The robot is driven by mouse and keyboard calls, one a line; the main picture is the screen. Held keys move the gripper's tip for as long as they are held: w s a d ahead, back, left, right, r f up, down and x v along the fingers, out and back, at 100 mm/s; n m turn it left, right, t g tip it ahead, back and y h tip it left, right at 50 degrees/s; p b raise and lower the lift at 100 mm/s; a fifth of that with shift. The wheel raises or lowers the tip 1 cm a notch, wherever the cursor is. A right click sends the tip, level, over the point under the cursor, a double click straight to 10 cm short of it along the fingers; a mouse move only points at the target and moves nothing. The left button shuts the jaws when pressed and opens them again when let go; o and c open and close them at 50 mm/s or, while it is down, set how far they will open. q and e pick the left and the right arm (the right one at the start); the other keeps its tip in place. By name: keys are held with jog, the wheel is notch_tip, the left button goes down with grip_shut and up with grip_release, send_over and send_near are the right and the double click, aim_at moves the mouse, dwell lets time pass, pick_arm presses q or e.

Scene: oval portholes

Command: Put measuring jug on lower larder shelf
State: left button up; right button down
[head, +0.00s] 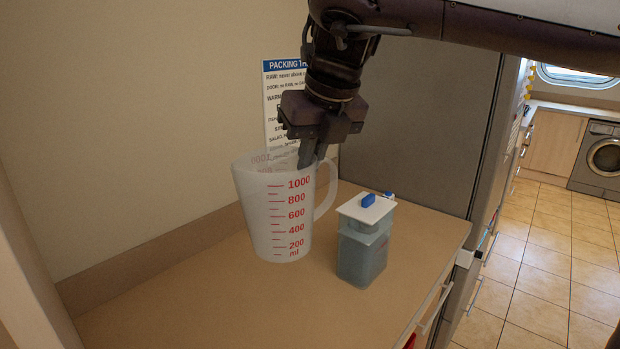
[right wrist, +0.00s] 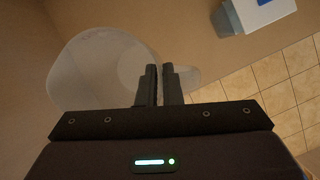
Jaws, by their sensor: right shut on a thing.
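The measuring jug (head: 275,215) is translucent white with red markings up to 1000 ml. In the head view it is upright at the middle of the counter, its handle to the right. I cannot tell whether its base touches the counter. My right gripper (head: 309,158) comes down from above and is shut on the jug near the top of its handle. In the right wrist view the jug (right wrist: 90,75) lies left of the fingers (right wrist: 160,80), seen from above. My left gripper is not in view. No larder shelf can be made out.
A blue-grey container (head: 362,252) with a white lid stands right of the jug on the wooden counter (head: 200,310). A packing notice (head: 284,95) hangs on the wall behind. A tall grey panel (head: 420,110) rises at the right. The tiled floor (head: 540,260) looks clear.

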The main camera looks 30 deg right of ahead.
aim_at(311, 201)
jog(key=shift+r, duration=0.6)
notch_tip(311, 201, down, 9)
jog(key=b, duration=0.3)
jog(key=shift+r, duration=0.2)
notch_tip(311, 201, down, 19)
jog(key=p, duration=0.1)
jog(key=shift+p, duration=0.4)
